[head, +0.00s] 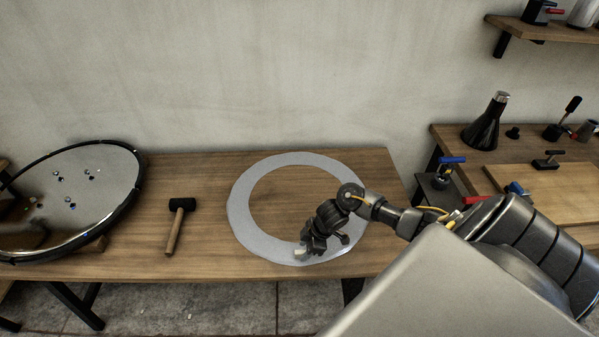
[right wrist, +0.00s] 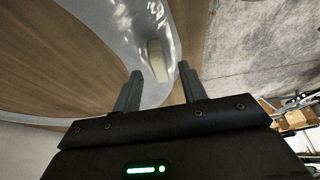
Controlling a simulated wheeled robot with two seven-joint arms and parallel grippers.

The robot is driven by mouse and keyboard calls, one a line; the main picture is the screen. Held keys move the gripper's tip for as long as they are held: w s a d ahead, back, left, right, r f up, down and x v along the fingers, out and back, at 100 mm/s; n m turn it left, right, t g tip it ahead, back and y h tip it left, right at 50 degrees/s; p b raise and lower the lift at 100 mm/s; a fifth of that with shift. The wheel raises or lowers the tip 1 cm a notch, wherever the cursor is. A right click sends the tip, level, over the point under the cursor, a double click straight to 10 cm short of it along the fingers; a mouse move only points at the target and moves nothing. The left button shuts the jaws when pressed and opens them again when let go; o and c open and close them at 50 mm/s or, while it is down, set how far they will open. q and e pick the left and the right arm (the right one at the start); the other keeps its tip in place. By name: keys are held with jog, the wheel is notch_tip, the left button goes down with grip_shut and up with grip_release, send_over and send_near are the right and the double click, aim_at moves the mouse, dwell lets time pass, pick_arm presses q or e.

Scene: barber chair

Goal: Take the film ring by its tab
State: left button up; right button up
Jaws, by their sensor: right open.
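The film ring (head: 242,205) is a flat, pale grey translucent ring lying on the wooden table. Its tab (head: 300,252) is a small whitish piece at the ring's near edge. In the right wrist view the film (right wrist: 85,42) looks glossy, and the tab (right wrist: 156,62) is a pale strip. My right gripper (head: 307,250) is over the near part of the ring, close to the tab. In the right wrist view its open fingers (right wrist: 160,74) stand either side of the tab's line, with nothing clamped. Whether the fingertips touch the film I cannot tell. My left gripper is out of view.
A mallet (head: 174,230) lies left of the ring on the table (head: 208,180). A large round mirror-like disc (head: 90,210) with small hardware is at the far left. A side bench (head: 480,145) with tools and clamps stands at the right.

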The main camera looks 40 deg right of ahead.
jog(key=shift+w+a+f, duration=0.15)
jog(key=shift+a+f, duration=0.05)
jog(key=shift+f, duration=0.35)
grip_shut()
